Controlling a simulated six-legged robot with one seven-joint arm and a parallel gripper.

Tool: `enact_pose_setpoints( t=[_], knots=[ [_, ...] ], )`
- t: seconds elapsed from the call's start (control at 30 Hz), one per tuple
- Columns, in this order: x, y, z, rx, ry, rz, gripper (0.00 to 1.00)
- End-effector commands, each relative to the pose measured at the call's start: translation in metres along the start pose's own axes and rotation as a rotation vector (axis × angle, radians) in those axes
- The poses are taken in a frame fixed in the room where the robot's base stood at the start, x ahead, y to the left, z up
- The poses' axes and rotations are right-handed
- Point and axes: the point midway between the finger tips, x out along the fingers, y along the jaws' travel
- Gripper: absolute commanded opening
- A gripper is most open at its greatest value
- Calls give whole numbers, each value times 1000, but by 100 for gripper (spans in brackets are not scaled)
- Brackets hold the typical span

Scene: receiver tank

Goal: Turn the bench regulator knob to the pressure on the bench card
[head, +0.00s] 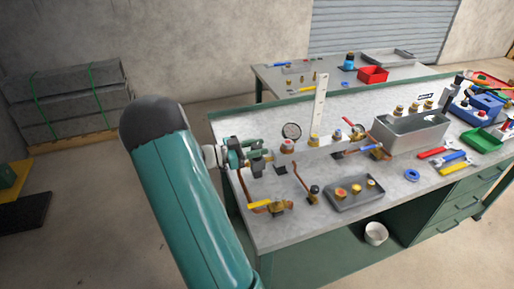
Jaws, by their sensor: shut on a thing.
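My gripper (266,154) is at the left end of the near bench (300,215), pointing right. Its jaws are shut on a small part at the bench fittings, which I take to be the regulator knob; the jaws largely hide it. A round dial gauge (291,131) stands just right of and behind the gripper, its reading too small to make out. A red-topped fitting (287,146) sits below the gauge, close to the fingertips. I cannot make out a bench card or its figure.
Copper pipework with brass valves (275,207) lies in front of the gripper. A grey tray (356,194) of brass fittings and a metal bin (410,132) stand to the right. A tall white strip (320,108) rises behind. Wrenches (455,160) lie farther right.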

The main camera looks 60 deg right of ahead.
Motion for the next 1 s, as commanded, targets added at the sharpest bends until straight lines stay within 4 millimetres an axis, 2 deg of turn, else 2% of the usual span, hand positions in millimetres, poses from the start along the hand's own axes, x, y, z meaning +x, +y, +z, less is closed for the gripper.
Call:
enact_pose_setpoints(
  t=[0.17, 0.2, 0.27, 0.3, 0.67, 0.83, 1.0],
  knots=[
    [0, 0, 0, 1, 1, -1, 12],
    [0, 0, 0, 1, 1, -1, 43],
    [0, 0, 0, 1, 1, -1, 55],
    [0, 0, 0, 1, 1, -1, 56],
    [-6, 0, 0, 1, 0, -3, 56],
    [-31, -1, 0, 1, 0, -5, 56],
    [-70, -1, 0, 2, 0, -6, 56]
  ],
)
